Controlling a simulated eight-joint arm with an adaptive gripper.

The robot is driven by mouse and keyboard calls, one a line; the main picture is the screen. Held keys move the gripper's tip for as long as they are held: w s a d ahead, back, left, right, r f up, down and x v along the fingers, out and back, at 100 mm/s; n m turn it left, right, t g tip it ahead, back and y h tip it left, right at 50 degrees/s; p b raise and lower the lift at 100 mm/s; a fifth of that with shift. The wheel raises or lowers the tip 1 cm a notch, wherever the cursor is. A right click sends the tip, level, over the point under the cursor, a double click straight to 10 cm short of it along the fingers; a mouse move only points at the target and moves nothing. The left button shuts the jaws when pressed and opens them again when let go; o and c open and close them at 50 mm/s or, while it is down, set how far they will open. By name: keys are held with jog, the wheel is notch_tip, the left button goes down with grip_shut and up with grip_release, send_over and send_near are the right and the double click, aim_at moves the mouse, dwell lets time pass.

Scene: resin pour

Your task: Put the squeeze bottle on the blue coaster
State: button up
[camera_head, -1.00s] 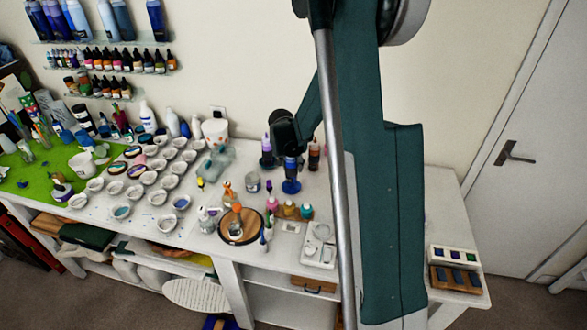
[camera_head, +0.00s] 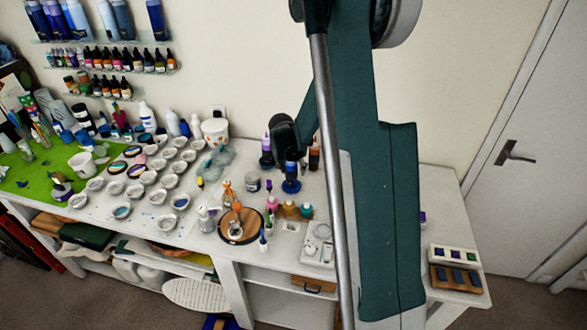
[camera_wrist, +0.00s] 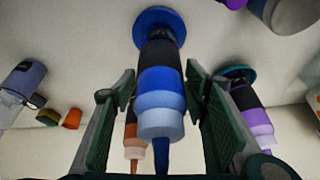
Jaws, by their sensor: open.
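The blue squeeze bottle (camera_wrist: 160,92) has a dark band and a pale blue collar. In the wrist view it appears upside down, its nozzle toward the bottom edge. Its base meets the blue coaster (camera_wrist: 157,20), and it appears to stand upright on it. My gripper (camera_wrist: 160,75) is open, with one green finger on each side of the bottle and visible gaps between. In the head view the bottle (camera_head: 291,169) stands on the coaster (camera_head: 291,187), just below my wrist; the fingers are hard to make out there.
A purple bottle (camera_wrist: 256,120) on a teal disc stands close by. An orange-tipped bottle (camera_wrist: 132,140) is behind the left finger. Small colored bottles (camera_head: 291,209), a scale (camera_head: 318,244) and a round wooden board (camera_head: 240,226) stand nearer the table's front. Several cups fill the left side.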

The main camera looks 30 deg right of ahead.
aim_at(289, 164)
jog(key=shift+r, duration=0.2)
jog(key=shift+v, duration=5.95)
jog(key=shift+a, duration=0.1)
jog(key=s+a+r+n+t+y, duration=0.2)
jog(key=s+a+r+n, duration=0.4)
jog(key=s+a+r, duration=0.8)
jog(key=s+a+n+t, duration=0.1)
jog(key=s+a+n, duration=0.1)
jog(key=s+a, duration=0.3)
jog(key=s+a+n+t+y, duration=0.1)
jog(key=s+a+n, duration=0.2)
jog(key=s, duration=1)
jog(key=a, duration=0.3)
jog(key=shift+a+r+y, duration=0.2)
jog(key=shift+y, duration=0.1)
